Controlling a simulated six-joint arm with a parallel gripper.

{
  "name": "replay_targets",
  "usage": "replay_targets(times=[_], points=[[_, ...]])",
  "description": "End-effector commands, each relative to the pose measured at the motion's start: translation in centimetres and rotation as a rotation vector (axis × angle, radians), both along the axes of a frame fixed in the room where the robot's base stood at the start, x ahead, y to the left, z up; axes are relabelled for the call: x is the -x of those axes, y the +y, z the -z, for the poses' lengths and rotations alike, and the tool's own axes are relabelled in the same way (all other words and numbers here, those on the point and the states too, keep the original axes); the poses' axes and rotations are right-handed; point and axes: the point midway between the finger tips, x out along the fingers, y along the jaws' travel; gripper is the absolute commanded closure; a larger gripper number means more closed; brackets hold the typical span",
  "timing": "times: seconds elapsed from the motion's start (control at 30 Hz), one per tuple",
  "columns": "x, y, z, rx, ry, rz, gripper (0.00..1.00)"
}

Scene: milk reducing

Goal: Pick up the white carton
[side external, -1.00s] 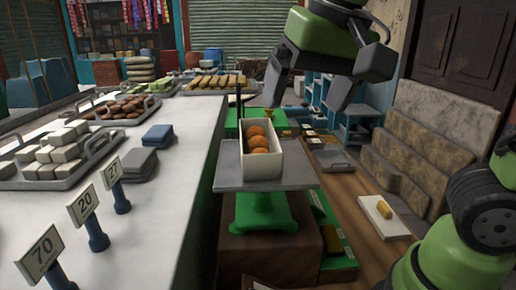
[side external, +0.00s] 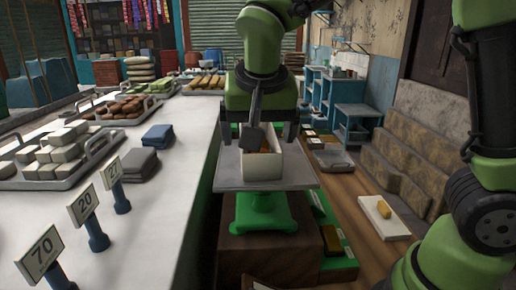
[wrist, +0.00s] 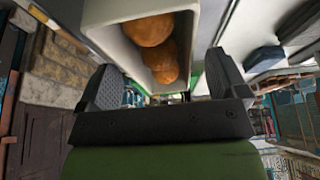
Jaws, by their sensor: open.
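The white carton (side external: 262,168) stands upright on the scale's metal pan. It is open at the top and holds orange-brown round items (wrist: 155,45), which show clearly in the wrist view. My gripper (side external: 258,136) is open above the carton, one finger to each side of it in the side view. A dark part of my gripper hides some of the carton's opening and contents. In the wrist view my gripper (wrist: 163,80) has its fingers spread with the carton (wrist: 112,42) between and beyond them. Whether a finger touches the carton I cannot tell.
The flat metal pan (side external: 228,178) rests on a green scale (side external: 263,212) on a brown block. A white counter (side external: 165,215) with trays, grey folded cloths (side external: 138,162) and price signs lies to the left. Brown stone steps and a white board (side external: 384,218) are at the right.

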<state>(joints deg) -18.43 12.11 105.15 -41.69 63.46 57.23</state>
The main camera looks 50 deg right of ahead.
Motion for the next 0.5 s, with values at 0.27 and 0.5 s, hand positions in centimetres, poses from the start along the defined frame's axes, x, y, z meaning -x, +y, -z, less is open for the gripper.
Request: replay_targets(times=[0.27,0.5], points=[[-0.6,-0.5,1.9,-0.001,0.000,0.000,0.08],[-0.6,-0.5,1.8,-0.001,-0.001,0.000,0.34]])
